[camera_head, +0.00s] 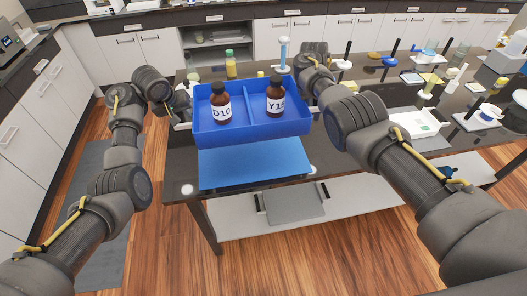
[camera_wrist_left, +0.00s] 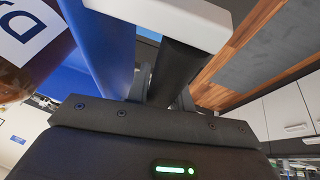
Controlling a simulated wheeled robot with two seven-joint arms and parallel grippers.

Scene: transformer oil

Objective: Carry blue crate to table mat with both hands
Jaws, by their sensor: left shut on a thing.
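The blue crate (camera_head: 250,131) has two compartments. A brown bottle labelled D10 (camera_head: 221,106) stands in its left one and a brown bottle labelled Y15 (camera_head: 275,98) in its right one. The crate appears to be above the table, behind and partly over the blue mat (camera_head: 255,165). My left gripper (camera_head: 186,112) is shut on the crate's left wall, which also shows between the fingers' side and a bottle in the left wrist view (camera_wrist_left: 108,50). My right gripper (camera_head: 308,84) is at the crate's right end; its fingers are hidden by my forearm.
The dark table (camera_head: 180,160) carries several bottles, stands and dishes behind and right of the crate. A white tray (camera_head: 415,124) lies to the right. A green-yellow bottle (camera_head: 231,65) and a blue-topped white stand (camera_head: 283,55) are just behind the crate.

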